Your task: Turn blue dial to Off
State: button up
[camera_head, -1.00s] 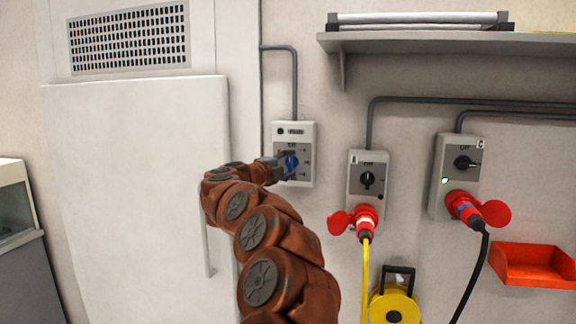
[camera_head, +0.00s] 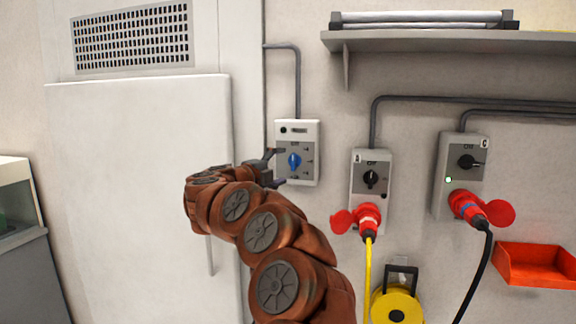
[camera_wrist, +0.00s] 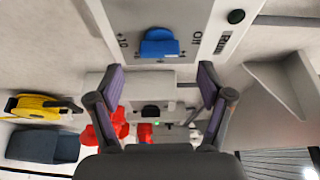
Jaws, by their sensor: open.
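The blue dial (camera_head: 294,160) sits on a grey and white switch box (camera_head: 311,130) on the wall. In the wrist view the blue dial (camera_wrist: 160,43) lies beyond the fingertips, between the Off mark and the opposite mark. My gripper (camera_head: 275,168) is open just left of the dial and apart from it. In the wrist view my gripper (camera_wrist: 160,76) has its two fingers spread wide with nothing between them.
Two more switch boxes with black dials (camera_head: 371,179) (camera_head: 466,162) hang to the right, with red plugs (camera_head: 366,217) (camera_head: 474,208). A grey shelf (camera_head: 440,42) is above. A white cabinet door (camera_head: 140,180) stands left. A red bin (camera_head: 535,265) and yellow reel (camera_head: 396,306) are lower right.

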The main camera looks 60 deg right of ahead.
jog(key=a, duration=0.6)
jog(key=shift+w+a, duration=0.15)
jog(key=shift+a, duration=0.1)
